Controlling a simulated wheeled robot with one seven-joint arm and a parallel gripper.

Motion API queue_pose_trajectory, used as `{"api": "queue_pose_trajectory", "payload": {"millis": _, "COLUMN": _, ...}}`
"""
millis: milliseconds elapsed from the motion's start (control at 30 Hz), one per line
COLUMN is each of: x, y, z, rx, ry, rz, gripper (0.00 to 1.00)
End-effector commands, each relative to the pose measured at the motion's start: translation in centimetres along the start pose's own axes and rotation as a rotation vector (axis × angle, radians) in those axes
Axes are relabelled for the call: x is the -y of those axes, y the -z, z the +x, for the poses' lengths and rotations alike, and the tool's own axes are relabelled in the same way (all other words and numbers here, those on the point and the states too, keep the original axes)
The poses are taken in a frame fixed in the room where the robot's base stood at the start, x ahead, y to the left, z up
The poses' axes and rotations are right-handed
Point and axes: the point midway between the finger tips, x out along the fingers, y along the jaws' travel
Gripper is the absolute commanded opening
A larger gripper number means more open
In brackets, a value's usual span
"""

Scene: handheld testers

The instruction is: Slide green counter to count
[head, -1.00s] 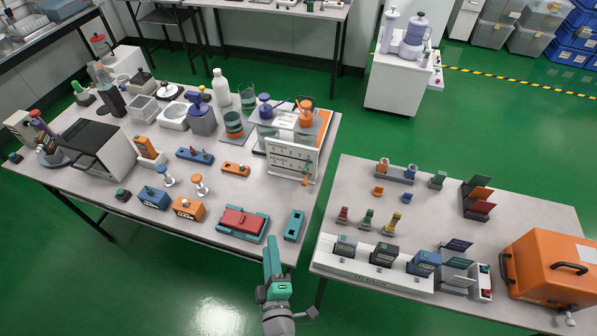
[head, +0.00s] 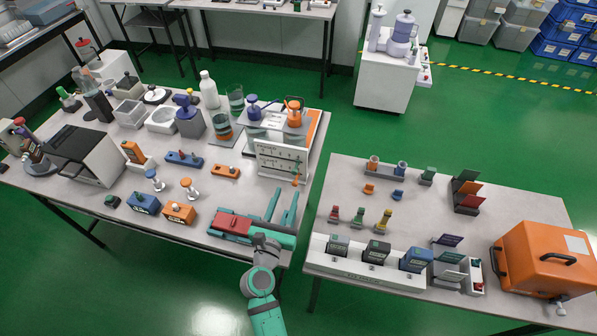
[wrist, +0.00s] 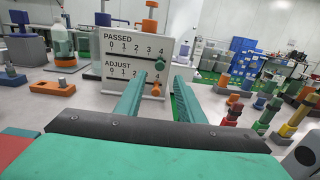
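The white counter board (head: 270,160) stands upright near the right end of the left table; the wrist view shows it (wrist: 118,47) marked PASSED and ADJUST, each 0 to 4. The green counter (wrist: 160,65) is at the right end of the PASSED row, just below the 4. The orange counter (wrist: 156,90) is at the right end of the ADJUST row. My gripper (head: 285,194) is open and empty, with long green fingers pointing at the board. In the wrist view its fingertips (wrist: 160,75) appear either side of the counters, seemingly short of them.
A red and teal tester (head: 232,224) lies left of my gripper. An orange box (head: 226,171) sits left of the board. Behind the board is a stand with an orange-topped jar (head: 294,115). The right table (head: 336,180) stands across a gap.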

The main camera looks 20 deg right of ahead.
Motion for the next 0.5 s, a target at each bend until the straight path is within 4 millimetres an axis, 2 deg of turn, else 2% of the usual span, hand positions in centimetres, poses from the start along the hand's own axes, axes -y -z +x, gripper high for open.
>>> {"api": "queue_pose_trajectory", "payload": {"millis": 167, "x": 0.0, "y": -0.1, "z": 2.1, "rx": 0.001, "ry": 0.002, "rz": -0.002, "gripper": 0.35}}
{"api": "queue_pose_trajectory", "payload": {"millis": 500, "x": 0.0, "y": -0.1, "z": 8.0, "rx": 0.001, "ry": 0.0, "rz": 0.001, "gripper": 0.35}}
